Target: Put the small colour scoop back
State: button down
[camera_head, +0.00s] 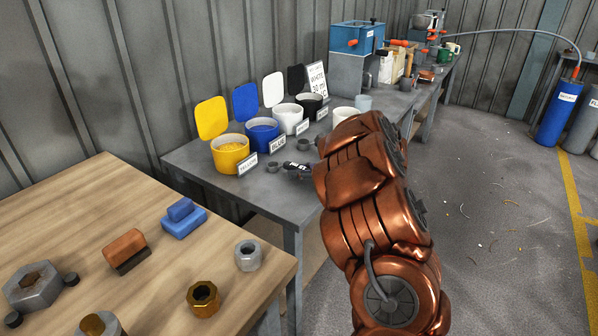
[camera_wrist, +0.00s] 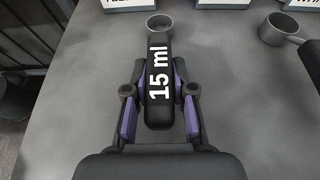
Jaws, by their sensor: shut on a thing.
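A small grey scoop with a black handle marked "15 ml" (camera_wrist: 159,85) lies along the middle of the wrist view. Its round cup (camera_wrist: 159,23) points away from me, toward the labelled tubs. My gripper (camera_wrist: 160,98) has its purple-padded fingers on both sides of the handle and is shut on it. In the head view the scoop's cup (camera_head: 272,167) shows beside the yellow tub, low over or on the grey bench; I cannot tell if it touches. My gripper is mostly hidden there behind my arm. A second grey scoop (camera_wrist: 277,30) lies to the right.
On the grey bench (camera_head: 205,157) stand open tubs of yellow (camera_head: 229,154), blue (camera_head: 262,134), white (camera_head: 289,119) and black, with labels in front. A pale cup (camera_head: 345,114) stands to their right. A wooden table (camera_head: 90,215) with nuts and blocks is at front left.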

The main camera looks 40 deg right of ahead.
jog(key=c, duration=1)
grip_release()
jog(key=shift+s+d+r, duration=0.1)
jog(key=shift+s, duration=0.05)
jog(key=v, duration=1.1)
jog(key=shift+s+r, duration=0.15)
jog(key=shift+s, duration=0.15)
jog(key=shift+d, duration=0.1)
